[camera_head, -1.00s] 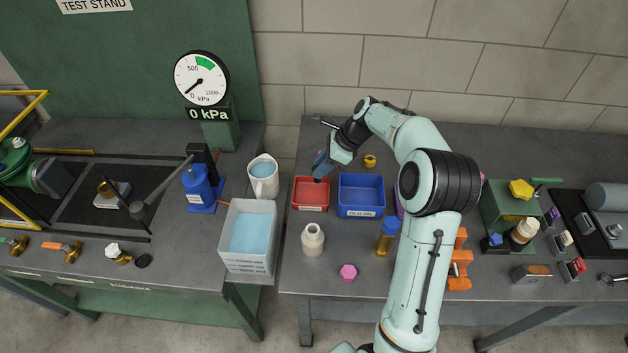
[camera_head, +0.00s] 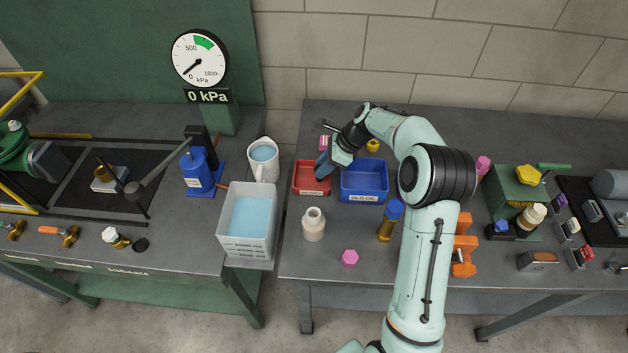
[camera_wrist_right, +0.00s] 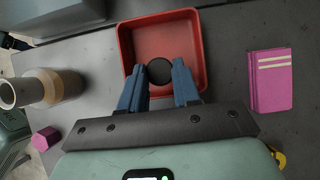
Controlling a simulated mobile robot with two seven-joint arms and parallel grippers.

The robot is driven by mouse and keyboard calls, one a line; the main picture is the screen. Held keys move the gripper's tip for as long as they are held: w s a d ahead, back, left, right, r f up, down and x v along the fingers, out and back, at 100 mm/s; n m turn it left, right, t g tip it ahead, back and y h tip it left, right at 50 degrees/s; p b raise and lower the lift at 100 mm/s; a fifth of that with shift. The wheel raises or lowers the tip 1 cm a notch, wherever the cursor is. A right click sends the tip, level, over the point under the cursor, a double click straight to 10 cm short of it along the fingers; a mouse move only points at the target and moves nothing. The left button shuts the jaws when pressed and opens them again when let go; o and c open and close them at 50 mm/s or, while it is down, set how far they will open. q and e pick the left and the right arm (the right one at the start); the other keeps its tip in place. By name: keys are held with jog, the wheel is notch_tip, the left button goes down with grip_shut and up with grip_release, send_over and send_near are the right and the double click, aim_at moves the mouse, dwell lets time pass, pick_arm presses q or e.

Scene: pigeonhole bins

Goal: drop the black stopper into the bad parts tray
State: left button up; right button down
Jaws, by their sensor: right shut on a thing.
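The red tray (camera_head: 299,190), which I take for the bad parts tray, stands on the right bench; its label is too small to read. It also shows in the right wrist view (camera_wrist_right: 126,42). My right gripper (camera_head: 323,172) is over the tray's right part, pointing down. In the right wrist view its blue fingers (camera_wrist_right: 159,78) are shut on the black stopper (camera_wrist_right: 159,70), a round dark disc seen against the tray floor. The fingers hide the stopper in the head view. My left gripper is not in view.
A blue tray (camera_head: 364,168) stands just right of the red one. A pale bottle (camera_head: 314,226), a pink hexagonal piece (camera_head: 350,257) and a blue-capped bottle (camera_head: 389,222) stand in front. A pink striped block (camera_wrist_right: 270,80) lies behind the red tray. A water-filled grey bin (camera_head: 233,245) is left.

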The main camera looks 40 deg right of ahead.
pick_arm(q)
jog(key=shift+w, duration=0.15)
pick_arm(e)
jog(key=shift+w, duration=0.15)
jog(key=c, duration=0.7)
grip_release()
jog(key=shift+w, duration=0.1)
jog(key=shift+c, duration=0.2)
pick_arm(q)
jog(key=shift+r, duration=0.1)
pick_arm(e)
jog(key=shift+r, duration=0.1)
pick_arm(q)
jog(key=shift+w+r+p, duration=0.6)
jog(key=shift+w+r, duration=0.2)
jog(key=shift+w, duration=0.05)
pick_arm(e)
jog(key=v, duration=1.3)
jog(key=shift+r, duration=0.25)
